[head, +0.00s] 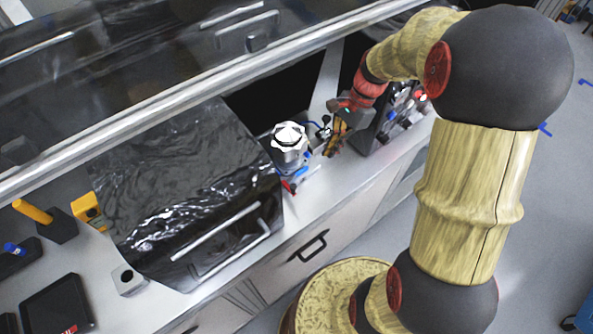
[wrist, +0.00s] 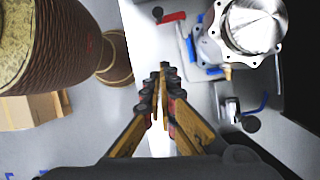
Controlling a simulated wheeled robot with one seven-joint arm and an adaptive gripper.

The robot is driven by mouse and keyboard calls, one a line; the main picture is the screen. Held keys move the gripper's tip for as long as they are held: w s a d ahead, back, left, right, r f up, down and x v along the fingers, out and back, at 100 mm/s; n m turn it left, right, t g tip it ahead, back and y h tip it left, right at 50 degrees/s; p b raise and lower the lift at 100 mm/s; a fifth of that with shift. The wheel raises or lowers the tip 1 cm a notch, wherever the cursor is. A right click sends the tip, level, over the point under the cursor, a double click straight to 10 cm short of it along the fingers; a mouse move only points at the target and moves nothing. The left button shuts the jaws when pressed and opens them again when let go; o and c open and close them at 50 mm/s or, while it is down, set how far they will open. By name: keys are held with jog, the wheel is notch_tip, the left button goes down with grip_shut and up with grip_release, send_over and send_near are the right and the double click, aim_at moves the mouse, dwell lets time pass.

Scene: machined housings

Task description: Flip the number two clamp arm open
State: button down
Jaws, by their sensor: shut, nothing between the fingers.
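My gripper (wrist: 163,72) is shut and empty in the wrist view, pointing at the bench beside the fixture. In the head view my gripper (head: 334,146) is just right of a silver machined housing (head: 290,138). The housing (wrist: 252,24) is at the top right of the wrist view, on a fixture with clamps around it. A red clamp handle (wrist: 172,18) lies left of the housing and also shows in the head view (head: 288,187). A black-tipped clamp (wrist: 240,115) is below the housing, right of my fingers. I cannot read any clamp number.
A black block with several red and blue handled clamps (head: 392,122) stands right of my gripper. A large glossy black machine cover (head: 190,180) fills the bench to the left. A grey bench edge (head: 345,185) runs in front, with drawers below.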

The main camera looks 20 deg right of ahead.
jog(key=shift+s+a+r, duration=0.1)
jog(key=shift+r, duration=0.05)
jog(key=shift+a, duration=0.1)
jog(key=s+a+f, duration=0.1)
jog(key=a+f, duration=0.6)
jog(key=f, duration=0.2)
jog(key=shift+s+a+f+p, duration=0.15)
jog(key=shift+s+a+p, duration=0.05)
jog(key=shift+s+p, duration=0.1)
